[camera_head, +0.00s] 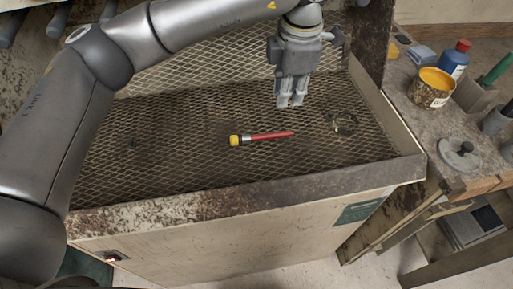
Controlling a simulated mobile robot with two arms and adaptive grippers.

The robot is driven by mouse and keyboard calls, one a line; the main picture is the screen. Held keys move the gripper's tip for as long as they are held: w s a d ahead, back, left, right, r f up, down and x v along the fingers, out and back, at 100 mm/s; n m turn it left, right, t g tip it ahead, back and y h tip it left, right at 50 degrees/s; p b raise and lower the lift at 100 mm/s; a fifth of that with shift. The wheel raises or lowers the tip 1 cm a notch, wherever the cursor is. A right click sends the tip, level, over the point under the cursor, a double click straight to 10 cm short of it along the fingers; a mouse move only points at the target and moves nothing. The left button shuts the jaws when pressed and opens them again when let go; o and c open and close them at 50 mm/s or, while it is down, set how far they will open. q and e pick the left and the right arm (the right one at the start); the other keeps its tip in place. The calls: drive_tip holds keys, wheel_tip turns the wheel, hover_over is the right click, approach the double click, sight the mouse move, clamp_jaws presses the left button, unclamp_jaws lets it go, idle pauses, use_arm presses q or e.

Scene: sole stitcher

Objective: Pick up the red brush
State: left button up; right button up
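The red brush (268,136) lies flat on the metal mesh of the bench tray. It has a red handle pointing right, a silver collar and a yellow head at its left end. My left gripper (290,104) points down above the mesh, higher in the picture than the brush and a little right of its middle. Its two fingertips are close together with nothing seen between them. It is apart from the brush. My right gripper is not in view.
The tray has a raised front rim (250,197). A side bench at right holds a yellow-topped can (432,88), a blue bottle (454,60) and a grey lid (461,152). The mesh left of the brush is mostly clear.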

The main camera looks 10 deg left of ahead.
use_arm(q)
wheel_tip(320, 180, down, 4)
drive_tip(key=b, duration=0.2)
hover_over(281, 133)
drive_tip(key=s, duration=0.1)
wheel_tip(281, 133, down, 5)
drive_tip(key=shift+d+f, duration=0.1)
drive_tip(key=shift+f, duration=0.1)
drive_tip(key=f, duration=0.1)
drive_tip(key=f+p, duration=0.1)
drive_tip(key=f, duration=0.2)
drive_tip(key=shift+w+p, duration=0.3)
drive_tip(key=shift+p, duration=0.1)
drive_tip(key=shift+w+f, duration=0.1)
drive_tip(key=shift+f, duration=0.45)
clamp_jaws()
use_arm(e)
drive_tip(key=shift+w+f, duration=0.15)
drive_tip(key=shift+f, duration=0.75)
